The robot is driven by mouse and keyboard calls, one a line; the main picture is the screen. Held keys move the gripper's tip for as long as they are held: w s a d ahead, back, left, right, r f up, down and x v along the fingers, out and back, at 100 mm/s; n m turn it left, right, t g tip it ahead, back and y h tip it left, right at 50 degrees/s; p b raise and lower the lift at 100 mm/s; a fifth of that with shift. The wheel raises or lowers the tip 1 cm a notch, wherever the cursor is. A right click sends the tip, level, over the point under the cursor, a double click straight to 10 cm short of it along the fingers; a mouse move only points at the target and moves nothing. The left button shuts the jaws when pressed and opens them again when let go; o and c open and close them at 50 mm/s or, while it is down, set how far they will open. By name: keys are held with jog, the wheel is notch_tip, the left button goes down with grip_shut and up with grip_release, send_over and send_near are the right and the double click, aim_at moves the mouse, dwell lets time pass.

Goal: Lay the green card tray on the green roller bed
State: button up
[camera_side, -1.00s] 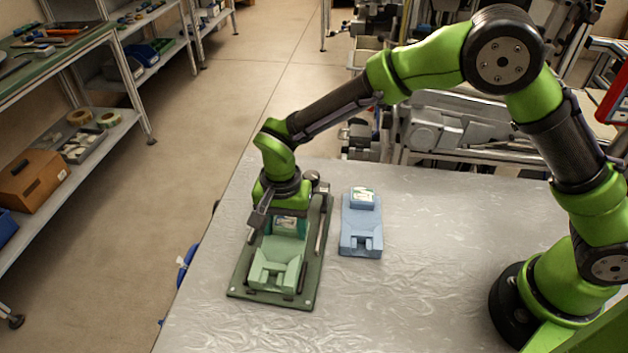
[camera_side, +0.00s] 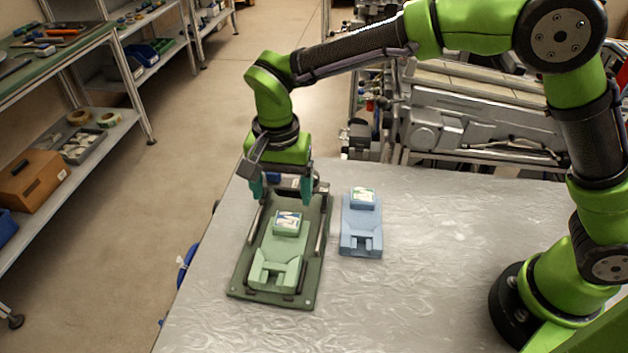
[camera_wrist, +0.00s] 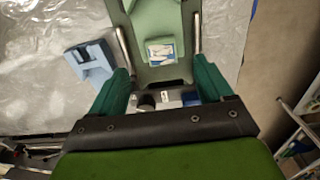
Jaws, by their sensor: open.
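The green card tray (camera_side: 278,248) lies flat on the green roller bed (camera_side: 309,284), between its two side rails. A small green block with a printed label sits at the tray's far end. The tray also shows in the wrist view (camera_wrist: 165,18), pale green with the labelled block nearest me. My gripper (camera_side: 282,197) is open and empty above the far end of the bed. Its two teal fingers are apart and do not touch the tray; they also show in the wrist view (camera_wrist: 162,76).
A blue tray (camera_side: 361,228) with a similar labelled block stands on the metal table right of the bed. The table's right part (camera_side: 430,250) is clear. Shelving (camera_side: 75,120) stands across the floor at left; machinery (camera_side: 460,115) is behind the table.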

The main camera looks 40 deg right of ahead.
jog(key=s+d+r+n+t+y, duration=0.2)
jog(key=s+d+r, duration=0.2)
jog(key=d+r, duration=0.8)
jog(key=s+d+n+t, duration=0.3)
jog(key=s+d+t, duration=0.2)
jog(key=s+d, duration=0.5)
jog(key=shift+s+d+r, duration=0.15)
jog(key=shift+s+d, duration=0.25)
jog(key=shift+s, duration=0.8)
jog(key=shift+c, duration=0.5)
